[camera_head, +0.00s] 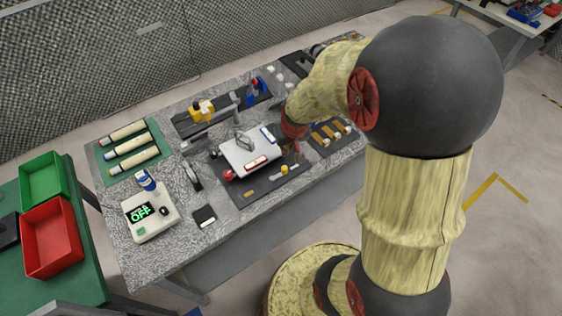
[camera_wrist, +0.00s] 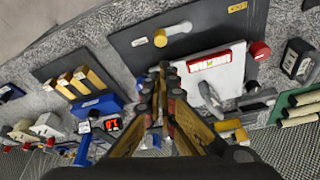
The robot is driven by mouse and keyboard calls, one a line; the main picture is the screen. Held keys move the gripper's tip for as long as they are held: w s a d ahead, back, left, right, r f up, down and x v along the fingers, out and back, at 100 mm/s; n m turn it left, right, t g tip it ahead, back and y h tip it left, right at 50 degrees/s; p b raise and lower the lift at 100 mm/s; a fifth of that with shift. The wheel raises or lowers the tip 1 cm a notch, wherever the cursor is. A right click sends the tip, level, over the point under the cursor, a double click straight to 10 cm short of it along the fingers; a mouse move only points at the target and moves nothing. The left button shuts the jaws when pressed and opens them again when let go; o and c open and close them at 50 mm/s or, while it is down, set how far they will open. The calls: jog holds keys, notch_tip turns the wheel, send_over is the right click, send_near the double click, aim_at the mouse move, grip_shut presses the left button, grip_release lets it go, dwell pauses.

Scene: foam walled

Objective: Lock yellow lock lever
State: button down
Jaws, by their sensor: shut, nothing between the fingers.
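A short lever with a yellow end (camera_wrist: 160,38) and a grey bar lies on the dark board (camera_wrist: 125,42) in the wrist view. In the head view its yellow end (camera_head: 284,169) shows small near the board's right side. My gripper (camera_wrist: 168,72) is shut and empty. Its fingertips are just below the lever in the wrist picture and look apart from it; the height gap is unclear. In the head view my gripper (camera_head: 298,150) is small and partly hidden by my arm, beside the white box.
The white box (camera_head: 240,146) with a red handle (camera_wrist: 208,60) stands next to my fingers. Yellow-topped blocks (camera_wrist: 85,80) lie left in the wrist view. A grey clamp and yellow block (camera_head: 201,108) stand behind.

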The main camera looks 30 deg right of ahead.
jog(key=shift+w+d, duration=0.1)
jog(key=shift+w, duration=0.1)
jog(key=b, duration=0.2)
send_over(279, 173)
jog(key=w+d, duration=0.2)
jog(key=d, duration=0.1)
notch_tip(279, 173, down, 10)
jog(key=shift+w+r, duration=0.1)
jog(key=shift+r, duration=0.15)
jog(key=shift+d, duration=0.2)
